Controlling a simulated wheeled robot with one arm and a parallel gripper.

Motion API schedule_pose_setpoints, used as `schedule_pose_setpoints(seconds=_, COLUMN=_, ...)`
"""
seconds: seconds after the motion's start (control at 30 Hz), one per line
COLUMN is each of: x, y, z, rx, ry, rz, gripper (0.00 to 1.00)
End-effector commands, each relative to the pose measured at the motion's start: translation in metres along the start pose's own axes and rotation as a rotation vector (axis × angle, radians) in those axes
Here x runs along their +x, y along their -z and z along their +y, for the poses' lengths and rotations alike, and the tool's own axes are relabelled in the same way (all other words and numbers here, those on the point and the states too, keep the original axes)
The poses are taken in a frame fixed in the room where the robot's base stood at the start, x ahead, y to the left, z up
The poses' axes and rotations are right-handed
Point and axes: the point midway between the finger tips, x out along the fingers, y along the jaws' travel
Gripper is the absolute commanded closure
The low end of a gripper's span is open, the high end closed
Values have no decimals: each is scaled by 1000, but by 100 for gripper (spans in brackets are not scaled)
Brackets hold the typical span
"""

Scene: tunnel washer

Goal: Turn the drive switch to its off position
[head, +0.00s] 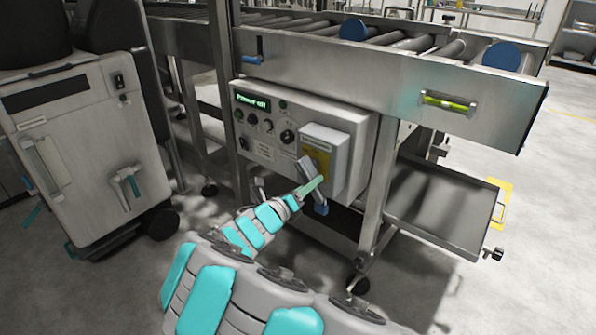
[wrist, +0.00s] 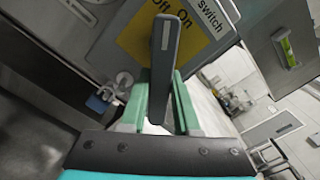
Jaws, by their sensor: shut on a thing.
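The drive switch is a grey box (head: 338,150) with a yellow plate on the right of the control panel (head: 265,130). Its dark grey lever handle (wrist: 165,55) stands in front of the yellow label (wrist: 135,38) in the wrist view, where "Off", "On" and "switch" can be read. The handle's upper end lies just below the words; I cannot tell which one it points at. My gripper (wrist: 162,85) has its green fingers on both sides of the handle, shut on it. In the head view my gripper (head: 311,187) reaches the handle from the lower left, and partly hides it.
A display (head: 253,103) with green text, hard to read, sits above several knobs. A roller conveyor (head: 400,75) runs above the panel. A metal tray (head: 440,205) juts out at right. A grey cabinet (head: 85,140) stands at left. Open floor lies to the right.

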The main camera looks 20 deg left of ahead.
Motion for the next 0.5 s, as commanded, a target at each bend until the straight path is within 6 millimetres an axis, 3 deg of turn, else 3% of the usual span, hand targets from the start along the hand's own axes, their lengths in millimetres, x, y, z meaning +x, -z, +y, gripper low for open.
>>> schedule_pose_setpoints(seconds=0.5, x=1, y=-2, z=-20, rx=-488, ry=-1, rz=-3, gripper=100)
